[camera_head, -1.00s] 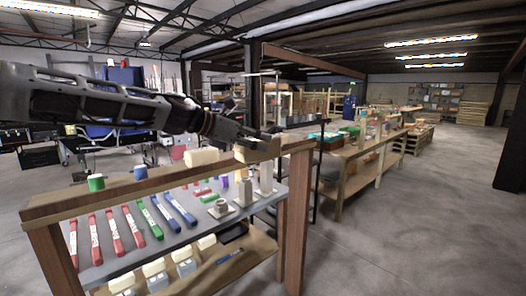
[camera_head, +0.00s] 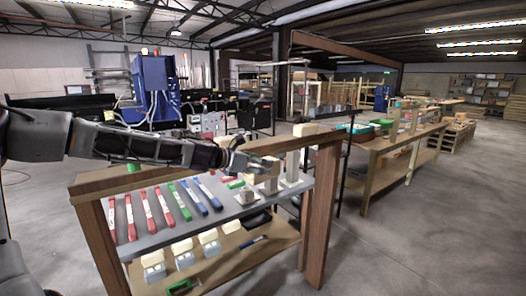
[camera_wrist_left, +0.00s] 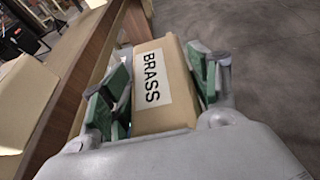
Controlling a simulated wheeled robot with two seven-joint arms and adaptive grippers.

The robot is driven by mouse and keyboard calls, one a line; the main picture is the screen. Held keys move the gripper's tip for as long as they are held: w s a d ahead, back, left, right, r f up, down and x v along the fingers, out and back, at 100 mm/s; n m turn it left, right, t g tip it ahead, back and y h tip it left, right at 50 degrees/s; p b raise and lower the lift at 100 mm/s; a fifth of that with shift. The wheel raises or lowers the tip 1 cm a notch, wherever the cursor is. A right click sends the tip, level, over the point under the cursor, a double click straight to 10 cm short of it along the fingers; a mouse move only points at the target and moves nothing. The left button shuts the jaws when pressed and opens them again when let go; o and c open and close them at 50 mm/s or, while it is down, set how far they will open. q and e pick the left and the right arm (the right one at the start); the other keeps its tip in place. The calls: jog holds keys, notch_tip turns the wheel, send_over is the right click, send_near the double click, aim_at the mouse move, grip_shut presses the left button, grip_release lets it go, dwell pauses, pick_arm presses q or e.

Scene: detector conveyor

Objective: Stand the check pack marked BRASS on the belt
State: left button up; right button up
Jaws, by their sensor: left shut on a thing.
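The check pack (camera_wrist_left: 178,82) is a tan box with a white label reading BRASS, plain in the left wrist view. My left gripper (camera_wrist_left: 158,88) is shut on it, with green pads at both sides of the box. In the head view my left gripper (camera_head: 268,165) is at the shelf unit's right part, close to the blocks there; I cannot clearly separate the pack from those blocks. I cannot make out a belt for certain. My right gripper is not in view.
A wooden shelf unit (camera_head: 322,200) holds red, green and blue tools. A tall block (camera_head: 292,164) stands on it at the right. A wooden ledge runs along the left in the wrist view, with a pale block (camera_wrist_left: 22,95) on it. Bare floor lies to the right.

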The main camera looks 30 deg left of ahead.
pick_arm(q)
jog(key=s+d+f+n+y, duration=0.1)
jog(key=s+f, duration=0.1)
jog(key=f, duration=1)
jog(key=s+d+f+y, duration=0.1)
jog(key=d+f, duration=0.1)
jog(key=f, duration=0.9)
jog(key=s+d+f+n+y, duration=0.1)
jog(key=s+d+f, duration=0.5)
jog(key=d+f, duration=0.2)
jog(key=s+d+f+n+y, duration=0.1)
jog(key=s+d+f, duration=0.5)
jog(key=f, duration=0.6)
jog(key=d, duration=0.2)
jog(key=shift+s+d+f, duration=0.25)
jog(key=shift+d, duration=0.1)
jog(key=shift+a, duration=0.2)
